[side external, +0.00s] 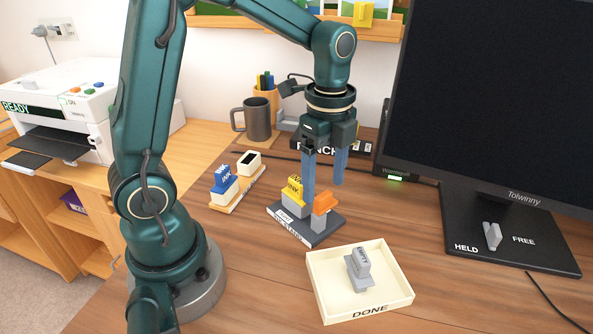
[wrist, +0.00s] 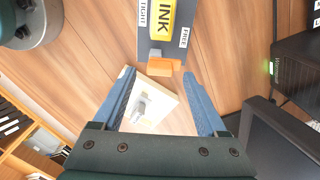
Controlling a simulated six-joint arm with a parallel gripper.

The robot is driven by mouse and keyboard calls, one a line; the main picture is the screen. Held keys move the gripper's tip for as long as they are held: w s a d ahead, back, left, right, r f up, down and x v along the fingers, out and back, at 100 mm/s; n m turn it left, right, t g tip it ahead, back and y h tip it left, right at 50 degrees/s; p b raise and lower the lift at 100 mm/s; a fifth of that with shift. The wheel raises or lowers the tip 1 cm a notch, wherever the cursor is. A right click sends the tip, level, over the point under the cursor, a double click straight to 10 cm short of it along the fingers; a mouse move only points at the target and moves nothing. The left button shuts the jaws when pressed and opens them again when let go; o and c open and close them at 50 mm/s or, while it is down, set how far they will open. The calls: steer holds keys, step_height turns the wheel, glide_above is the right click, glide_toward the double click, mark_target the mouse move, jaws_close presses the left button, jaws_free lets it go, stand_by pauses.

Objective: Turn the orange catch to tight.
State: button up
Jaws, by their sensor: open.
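The orange catch (side external: 324,204) sits at one end of the dark grey ink stand (side external: 318,238), beside a yellow INK cartridge (side external: 294,190). In the wrist view the catch (wrist: 164,67) shows at the stand's lower end, with a TIGHT label (wrist: 142,14) on the left and a FREE label (wrist: 184,37) on the right. Its orange lever leans toward the FREE side there. My gripper (side external: 323,190) is open, its blue fingers pointing down over the catch. In the wrist view its fingertips (wrist: 157,74) lie either side of the catch, apparently without contact.
A cream DONE tray (side external: 318,291) holding a grey EMPTY cartridge (side external: 358,268) is in front. A holder with a blue INK cartridge (side external: 224,184) is left. The monitor's base (side external: 480,215), with a grey HELD/FREE knob (side external: 492,236), is right. A mug (side external: 257,120) stands behind.

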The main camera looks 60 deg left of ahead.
mark_target(326, 200)
steer(key=shift+f, duration=1.35)
jaws_close()
